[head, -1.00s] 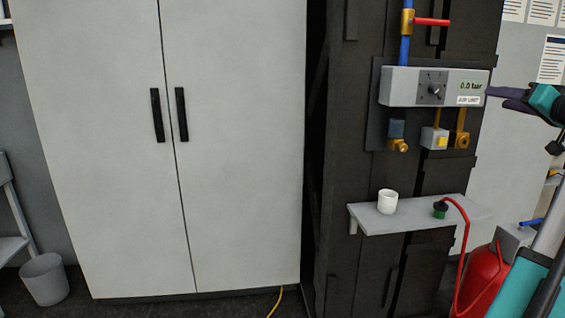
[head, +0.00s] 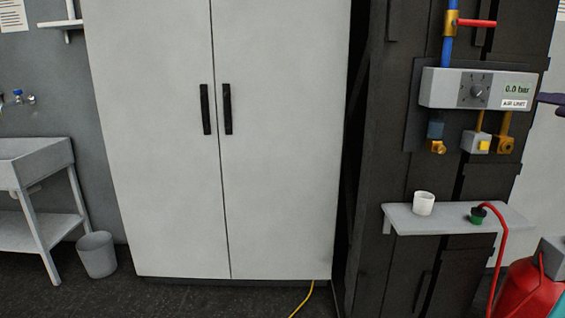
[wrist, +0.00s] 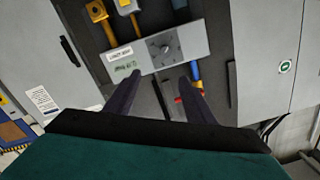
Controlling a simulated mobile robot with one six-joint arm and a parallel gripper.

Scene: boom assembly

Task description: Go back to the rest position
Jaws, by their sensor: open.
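My gripper (wrist: 160,78) shows in the wrist view with its two dark fingers apart and nothing between them. Beyond the fingertips is the grey air unit (wrist: 172,48), which appears upside down there, with its dial and label. I cannot tell the exact gap, but the fingers do not appear to touch it. In the head view, only a dark finger tip of my gripper shows at the right edge, beside the air unit (head: 450,90). The rest of my arm is almost wholly out of that view. The unit's display reads 0.0 bar.
A grey shelf (head: 400,217) on the black column holds a white cup (head: 424,203) and a green-ended red hose (head: 503,240). A red tank (head: 528,293) stands below right. A tall cabinet (head: 275,150), bin (head: 97,255) and sink (head: 35,160) are leftward. A yellow cable (head: 303,300) crosses the floor.

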